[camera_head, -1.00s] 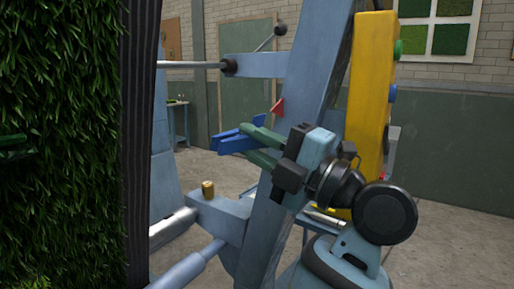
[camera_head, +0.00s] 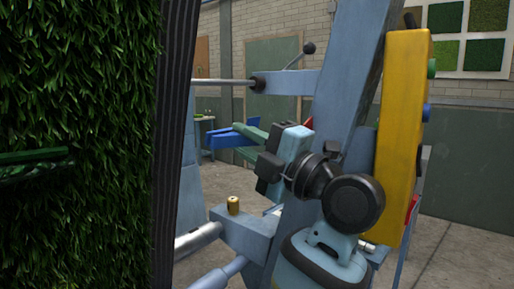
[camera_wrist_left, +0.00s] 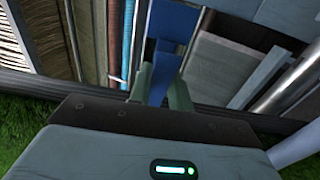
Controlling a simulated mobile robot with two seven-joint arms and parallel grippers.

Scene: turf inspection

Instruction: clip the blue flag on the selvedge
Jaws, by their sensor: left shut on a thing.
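The blue flag (camera_head: 228,139) is a blue clip-like piece held between the green fingers of my left gripper (camera_head: 250,131). The left wrist view also shows the blue flag (camera_wrist_left: 162,75) between the two fingertips (camera_wrist_left: 160,88). The selvedge (camera_head: 177,140) is the dark, ribbed vertical edge strip of the turf (camera_head: 90,100). In the head view the flag is just right of the selvedge with a small visible gap. Its depth from the strip is hard to tell. My right gripper is not in view.
A blue-grey frame post (camera_head: 345,85) and a yellow box (camera_head: 402,130) with buttons stand behind my left arm. A metal rod (camera_head: 222,82) and a brass-coloured knob (camera_head: 233,205) are near the selvedge. A dark green bar (camera_head: 35,166) crosses the turf at far left.

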